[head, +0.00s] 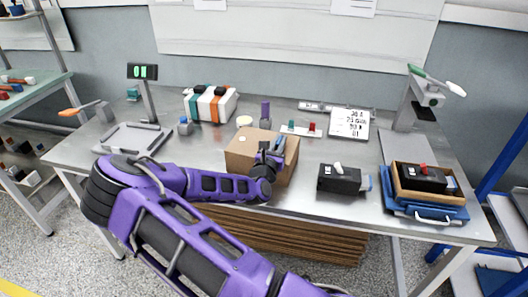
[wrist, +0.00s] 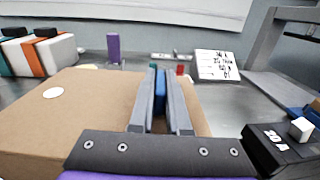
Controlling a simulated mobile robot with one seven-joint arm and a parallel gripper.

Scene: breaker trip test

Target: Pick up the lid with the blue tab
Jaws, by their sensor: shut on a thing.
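A brown cardboard box (head: 246,148) with a flat top stands in the middle of the bench. In the wrist view, its top (wrist: 60,105) carries a round white sticker. A narrow blue tab (wrist: 160,90) stands up between my fingers. My gripper (head: 272,153) is at the right part of the box top, and in the wrist view my gripper (wrist: 161,92) is shut on the blue tab. The fingers hide much of the tab. I cannot tell where the lid's edge runs or whether the lid is raised off the box.
A black breaker (head: 339,179) stands right of the box. Another breaker (head: 421,178) sits in an open brown box on a blue tray (head: 428,213). Behind are a purple block (head: 265,114), a printed card (head: 350,122) and a striped white case (head: 222,103). Bench front left is clear.

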